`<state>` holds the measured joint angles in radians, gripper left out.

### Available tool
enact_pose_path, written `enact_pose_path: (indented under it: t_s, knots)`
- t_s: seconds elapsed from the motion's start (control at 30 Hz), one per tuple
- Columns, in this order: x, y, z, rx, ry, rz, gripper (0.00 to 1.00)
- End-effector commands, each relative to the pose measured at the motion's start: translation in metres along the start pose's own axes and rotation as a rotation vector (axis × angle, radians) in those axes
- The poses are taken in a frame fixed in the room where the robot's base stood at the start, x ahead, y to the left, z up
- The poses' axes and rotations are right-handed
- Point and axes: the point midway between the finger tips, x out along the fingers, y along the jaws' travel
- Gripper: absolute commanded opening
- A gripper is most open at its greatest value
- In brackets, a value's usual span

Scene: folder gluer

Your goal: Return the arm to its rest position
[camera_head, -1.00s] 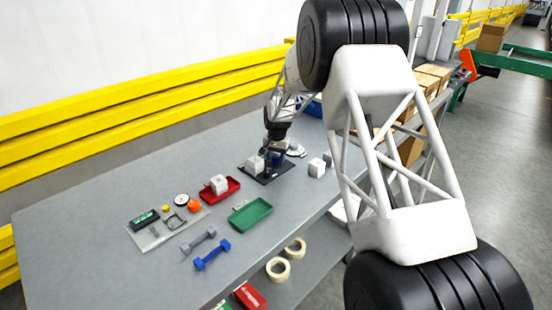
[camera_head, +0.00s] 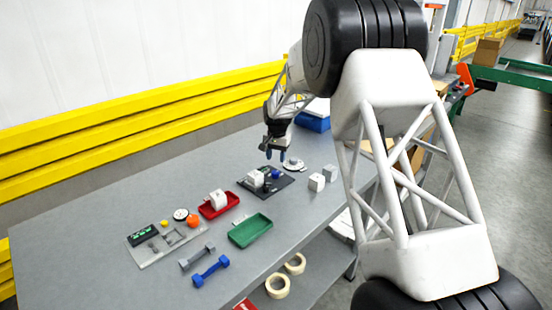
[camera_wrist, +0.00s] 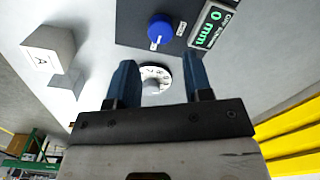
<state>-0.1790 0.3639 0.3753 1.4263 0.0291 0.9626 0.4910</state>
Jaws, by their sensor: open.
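My gripper (camera_head: 275,155) is open and empty, raised above the far part of the grey table (camera_head: 90,209). Its two blue fingers also show in the wrist view (camera_wrist: 158,85), apart with nothing between them. Below it lies a black panel (camera_head: 284,188) with a blue knob (camera_head: 276,174) and a pale block on it. In the wrist view the blue knob (camera_wrist: 160,30) is beside a green display reading 0 mm (camera_wrist: 205,30). A round dial (camera_head: 292,164) stands just behind the panel. My arm covers the right part of the head view.
White and grey blocks (camera_head: 317,182) stand right of the panel. A red tray (camera_head: 218,209) holds a pale block; a green tray (camera_head: 250,231) is empty. Grey and blue dumbbells (camera_head: 211,269) lie in front. A blue bin (camera_head: 313,122) sits at the back; yellow rails (camera_head: 120,125) run behind the table.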

Motion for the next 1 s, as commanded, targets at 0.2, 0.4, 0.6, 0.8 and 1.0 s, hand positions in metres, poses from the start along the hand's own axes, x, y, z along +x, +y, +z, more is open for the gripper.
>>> enact_pose_path:
  t_s: [0.2,0.4,0.6,0.8,1.0]
  knots:
    - [-0.001,0.001,0.001,-0.001,0.001,0.000,0.46]
    - [-0.015,0.010,0.009,-0.007,0.006,-0.002,0.46]
    - [-0.048,0.032,0.031,-0.024,0.020,-0.007,0.46]
    - [-0.086,0.064,0.064,-0.047,0.036,-0.012,0.46]
    - [-0.121,0.095,0.101,-0.073,0.053,-0.015,0.46]
